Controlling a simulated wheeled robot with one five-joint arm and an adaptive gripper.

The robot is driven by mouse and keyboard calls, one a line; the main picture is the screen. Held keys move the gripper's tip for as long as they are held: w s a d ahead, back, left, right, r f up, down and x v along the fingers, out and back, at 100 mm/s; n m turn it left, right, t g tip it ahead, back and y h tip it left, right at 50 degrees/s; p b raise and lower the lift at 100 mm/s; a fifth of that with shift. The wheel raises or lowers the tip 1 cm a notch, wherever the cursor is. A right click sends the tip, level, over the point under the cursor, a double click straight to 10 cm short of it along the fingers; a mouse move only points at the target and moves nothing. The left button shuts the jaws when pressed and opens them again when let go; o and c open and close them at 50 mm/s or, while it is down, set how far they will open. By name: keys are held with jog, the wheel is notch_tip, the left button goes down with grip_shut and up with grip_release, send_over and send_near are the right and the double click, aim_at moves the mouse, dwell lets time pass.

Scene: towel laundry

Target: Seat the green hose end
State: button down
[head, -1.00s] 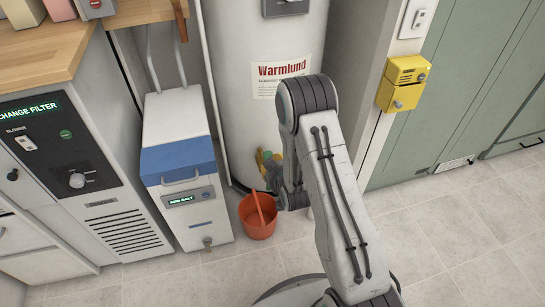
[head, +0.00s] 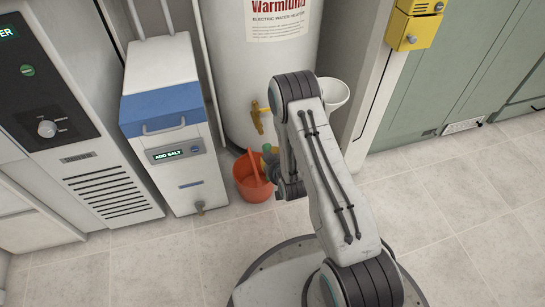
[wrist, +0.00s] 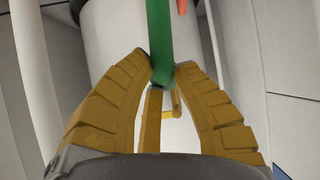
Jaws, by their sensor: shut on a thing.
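My gripper (wrist: 163,72) is shut on the green hose (wrist: 159,30), which runs up out of the wrist view from between the yellow-brown fingers. In the head view, a bit of green (head: 267,148) shows beside the gripper, low in front of the water heater and just above the orange bucket. My arm hides most of the gripper there. A yellow tap (head: 257,118) sticks out of the heater's lower front, above and left of the gripper. The hose end's exact position relative to the tap cannot be told.
The orange bucket (head: 251,182) stands on the floor by the white water heater (head: 240,75). A white, blue-banded softener cabinet (head: 175,135) stands left. A white round container (head: 333,94) is right of the heater. The tiled floor (head: 450,200) at right is clear.

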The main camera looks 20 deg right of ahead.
aim_at(268, 146)
jog(key=shift+w+r, duration=0.1)
jog(key=shift+w, duration=2.2)
jog(key=shift+s+a+r, duration=0.1)
jog(key=shift+a, duration=0.05)
jog(key=shift+w, duration=0.25)
jog(key=shift+w, duration=1.85)
jog(key=shift+w, duration=0.1)
jog(key=shift+a, duration=0.1)
jog(key=c, duration=1.1)
grip_release()
